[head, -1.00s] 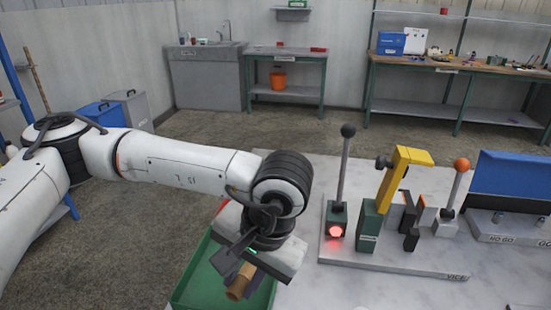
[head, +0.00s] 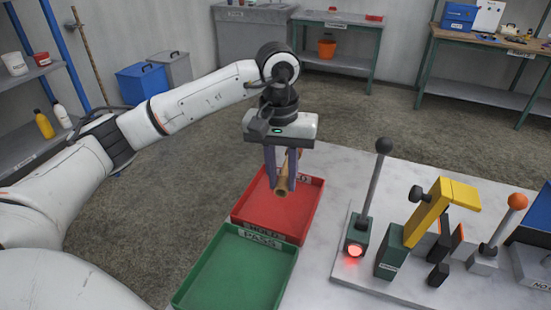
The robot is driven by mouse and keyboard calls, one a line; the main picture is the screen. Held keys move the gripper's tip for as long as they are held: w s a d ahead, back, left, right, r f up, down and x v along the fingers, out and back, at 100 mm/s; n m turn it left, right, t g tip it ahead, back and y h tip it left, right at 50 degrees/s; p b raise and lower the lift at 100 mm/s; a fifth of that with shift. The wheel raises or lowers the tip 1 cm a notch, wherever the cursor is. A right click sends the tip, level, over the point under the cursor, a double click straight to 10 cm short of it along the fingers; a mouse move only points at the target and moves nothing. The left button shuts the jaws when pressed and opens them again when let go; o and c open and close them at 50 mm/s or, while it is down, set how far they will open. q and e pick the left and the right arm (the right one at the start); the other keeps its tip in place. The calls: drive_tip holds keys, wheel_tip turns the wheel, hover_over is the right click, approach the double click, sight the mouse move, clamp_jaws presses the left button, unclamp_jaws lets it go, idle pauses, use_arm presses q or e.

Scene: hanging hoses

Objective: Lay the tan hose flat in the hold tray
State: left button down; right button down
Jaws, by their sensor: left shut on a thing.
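My left gripper (head: 283,184) points down and is shut on the hose, one finger on each side. I cannot tell how high the hose is above the tray floor. The visible tray floor is bare. My right gripper is not in view.
A green tray (head: 235,270) labelled "PASS" adjoins the red tray on the near side and is empty. To the right stands a vice board with a red-lit lever (head: 357,240), a yellow clamp (head: 440,205) and an orange-knobbed lever (head: 505,225).

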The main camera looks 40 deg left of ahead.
use_arm(q)
drive_tip(key=shift+n, duration=0.3)
drive_tip(key=f+b, duration=0.2)
drive_tip(key=f, duration=0.1)
drive_tip(key=a+f+b, duration=0.1)
drive_tip(key=f+b, duration=0.1)
drive_tip(key=f, duration=0.2)
drive_tip(key=a+f+b, duration=0.1)
drive_tip(key=f+b, duration=0.1)
drive_tip(key=f, duration=0.1)
drive_tip(key=shift+w+a+f, duration=0.2)
drive_tip(key=shift+w+f, duration=0.2)
drive_tip(key=shift+f+h+b, duration=0.3)
drive_tip(key=shift+f, duration=0.2)
drive_tip(key=c, duration=1.4)
unclamp_jaws()
